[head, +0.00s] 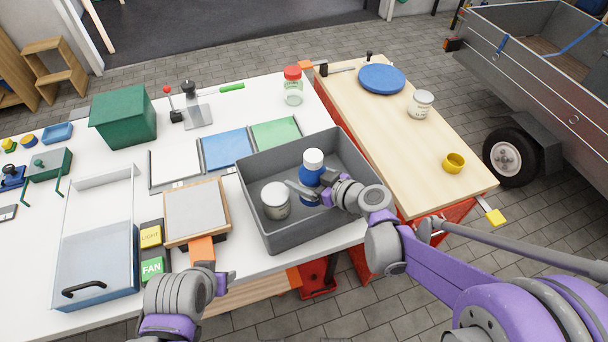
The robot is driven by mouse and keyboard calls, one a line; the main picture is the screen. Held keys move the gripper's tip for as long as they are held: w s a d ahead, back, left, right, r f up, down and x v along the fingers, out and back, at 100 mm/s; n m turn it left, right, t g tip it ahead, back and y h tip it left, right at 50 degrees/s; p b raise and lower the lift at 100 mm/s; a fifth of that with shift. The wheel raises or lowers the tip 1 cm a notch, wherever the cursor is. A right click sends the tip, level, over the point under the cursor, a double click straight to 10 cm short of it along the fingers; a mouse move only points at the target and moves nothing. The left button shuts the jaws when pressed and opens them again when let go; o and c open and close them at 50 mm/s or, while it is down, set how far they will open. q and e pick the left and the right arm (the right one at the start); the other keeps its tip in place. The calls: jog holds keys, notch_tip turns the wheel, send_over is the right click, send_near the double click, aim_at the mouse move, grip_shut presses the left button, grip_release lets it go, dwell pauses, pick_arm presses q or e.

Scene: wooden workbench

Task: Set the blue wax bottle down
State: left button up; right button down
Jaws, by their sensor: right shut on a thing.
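The blue wax bottle (313,173) has a white cap and stands about upright inside the grey bin (255,185). My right gripper (309,191) reaches in from the right and is shut on the bottle. I cannot tell whether the bottle's base touches the bin floor, as the gripper and wrist cover part of its lower body. A white-lidded jar (276,201) stands in the bin just left of the bottle. My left gripper (226,282) is at the table's front edge, away from the bottle; its fingers are too unclear to judge.
A wooden bench (400,140) on the right holds a blue disc (382,78), a tin (420,104) and a yellow cup (454,163). A red-lidded jar (293,86) stands behind the bin. Coloured mats (226,148) and a framed panel (195,212) lie left of it.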

grip_release()
jog(key=shift+s+d+r+p, duration=0.15)
jog(key=shift+r+p, duration=0.15)
jog(key=shift+r, duration=0.15)
jog(key=shift+s+d+r+p, duration=0.1)
jog(key=shift+r+p, duration=0.2)
jog(key=shift+r, duration=0.15)
jog(key=v, duration=1.1)
jog(key=shift+p, duration=0.45)
